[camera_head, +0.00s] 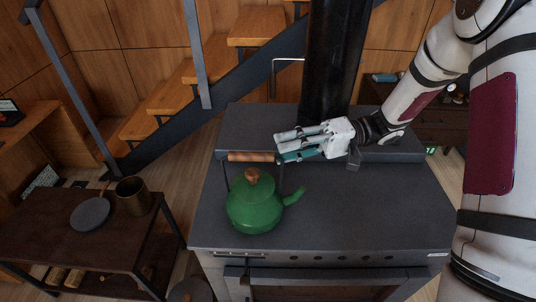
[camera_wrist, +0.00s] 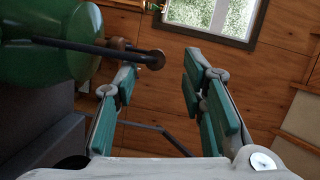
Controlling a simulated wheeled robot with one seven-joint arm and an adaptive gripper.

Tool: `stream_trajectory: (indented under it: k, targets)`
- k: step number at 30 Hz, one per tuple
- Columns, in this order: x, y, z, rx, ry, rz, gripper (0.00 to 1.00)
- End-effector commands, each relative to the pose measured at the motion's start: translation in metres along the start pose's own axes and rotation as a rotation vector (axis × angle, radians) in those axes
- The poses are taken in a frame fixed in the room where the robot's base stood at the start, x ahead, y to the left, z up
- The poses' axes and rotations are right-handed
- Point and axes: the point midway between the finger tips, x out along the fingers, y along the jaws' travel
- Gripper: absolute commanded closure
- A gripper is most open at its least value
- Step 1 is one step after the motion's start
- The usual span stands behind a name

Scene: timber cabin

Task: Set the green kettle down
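The green kettle (camera_head: 255,207) is upright on the dark stove top (camera_head: 345,205), near its left front edge, and appears to rest on it. Its wooden-gripped handle (camera_head: 250,156) stands up over the lid, and its spout points right. My gripper (camera_head: 279,144) is at the right end of the handle, with its fingers apart. In the wrist view the kettle (camera_wrist: 45,45) fills the upper left. The handle's end (camera_wrist: 155,60) shows close to the left fingertip, and my gripper (camera_wrist: 160,68) is spread with nothing clamped. Whether a finger touches the handle is unclear.
A black stovepipe (camera_head: 335,60) rises behind my gripper from the raised back ledge. A low dark table (camera_head: 60,235) at left holds a brass pot (camera_head: 132,195) and a dark round pan (camera_head: 90,213). The stove top right of the kettle is clear.

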Motion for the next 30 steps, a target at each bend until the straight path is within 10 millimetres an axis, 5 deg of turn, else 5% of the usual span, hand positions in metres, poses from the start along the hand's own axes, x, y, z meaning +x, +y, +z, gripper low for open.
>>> stream_trajectory:
  k: [6, 13, 23, 30]
  targets:
    - [-0.040, 0.001, 0.000, -0.001, 0.001, 0.000, 0.62]
    - [-0.058, 0.000, 0.000, 0.000, -0.001, -0.001, 0.62]
    - [-0.052, -0.014, 0.010, 0.027, -0.051, 0.064, 0.62]
    - [-0.032, -0.057, 0.058, 0.144, -0.197, 0.357, 0.62]
